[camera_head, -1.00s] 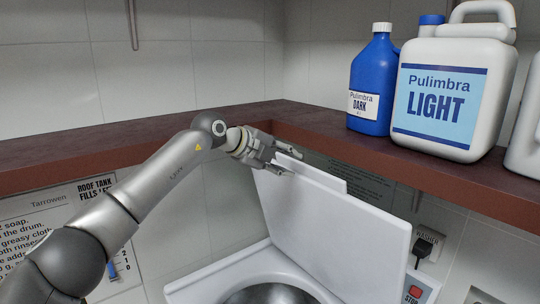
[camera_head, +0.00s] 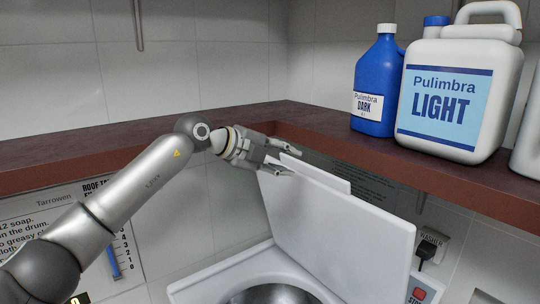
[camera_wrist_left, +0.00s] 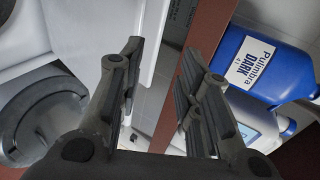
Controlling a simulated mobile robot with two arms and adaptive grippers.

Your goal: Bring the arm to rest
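My left gripper (camera_head: 289,162) is open and empty, beside the top left corner of the raised white lid (camera_head: 345,215) of the washing machine. In the head view its fingers overlap that corner; I cannot tell whether they touch it. In the left wrist view the two dark fingers (camera_wrist_left: 162,55) stand apart with nothing between them. The lid stands open above the white machine top with its round metal drum (camera_head: 272,295). My left arm reaches in from the lower left. My right gripper is not in view.
A brown shelf (camera_head: 90,150) runs along both walls at about gripper height. A blue Pulimbra DARK bottle (camera_head: 376,75) and a white Pulimbra LIGHT jug (camera_head: 485,55) stand on its right part. A plug (camera_head: 428,250) sits in a wall socket behind the lid.

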